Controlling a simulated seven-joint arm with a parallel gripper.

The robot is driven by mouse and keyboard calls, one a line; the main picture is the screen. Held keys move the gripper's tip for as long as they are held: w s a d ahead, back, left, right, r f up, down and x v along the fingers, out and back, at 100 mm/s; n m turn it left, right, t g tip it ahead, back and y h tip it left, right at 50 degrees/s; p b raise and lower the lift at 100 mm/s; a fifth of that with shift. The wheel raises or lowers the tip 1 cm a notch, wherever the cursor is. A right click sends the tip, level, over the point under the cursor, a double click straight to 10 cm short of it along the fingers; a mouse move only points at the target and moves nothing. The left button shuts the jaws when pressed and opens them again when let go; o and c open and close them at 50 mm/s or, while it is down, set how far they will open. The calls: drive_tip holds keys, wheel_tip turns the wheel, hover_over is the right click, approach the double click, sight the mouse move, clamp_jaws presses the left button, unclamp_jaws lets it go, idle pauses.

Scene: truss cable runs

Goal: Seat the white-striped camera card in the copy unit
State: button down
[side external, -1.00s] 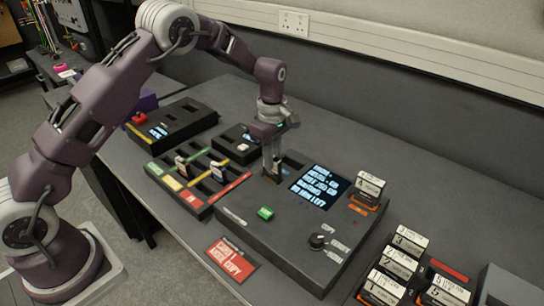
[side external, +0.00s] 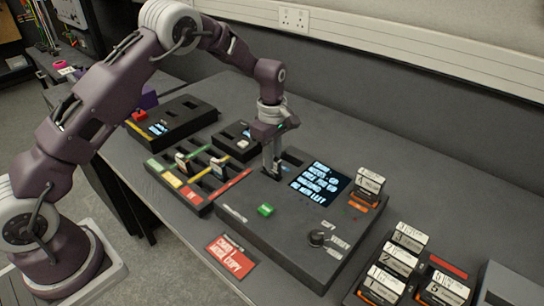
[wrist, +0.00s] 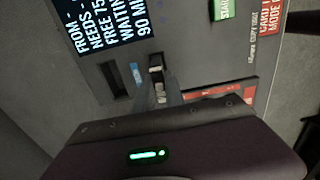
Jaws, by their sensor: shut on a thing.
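The copy unit (side external: 285,235) is a large dark box with a lit screen, a green button and a knob. My gripper (side external: 271,168) points straight down at the unit's card slots, left of the screen. In the wrist view my gripper (wrist: 166,92) is shut on a small card (wrist: 160,91), of which only a pale edge shows between the fingers. Its stripe colour is hidden. The fingertips are right at one slot (wrist: 154,62); I cannot tell how deep the card sits. A second slot (wrist: 114,80) beside it looks empty.
A card tray (side external: 190,198) with coloured strips holds a few cards left of the unit. A labelled drive (side external: 369,182) stands in the unit's right end. More numbered drives (side external: 398,257) stand at the front right. Dark boxes (side external: 172,125) stand behind the tray.

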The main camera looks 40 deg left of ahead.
drive_tip(key=shift+f, duration=0.3)
idle(0.5)
drive_tip(key=c, duration=1.3)
unclamp_jaws()
drive_tip(key=shift+o, duration=0.2)
drive_tip(key=shift+o, duration=1.2)
drive_tip(key=shift+r, duration=0.1)
drive_tip(key=shift+r, duration=3.65)
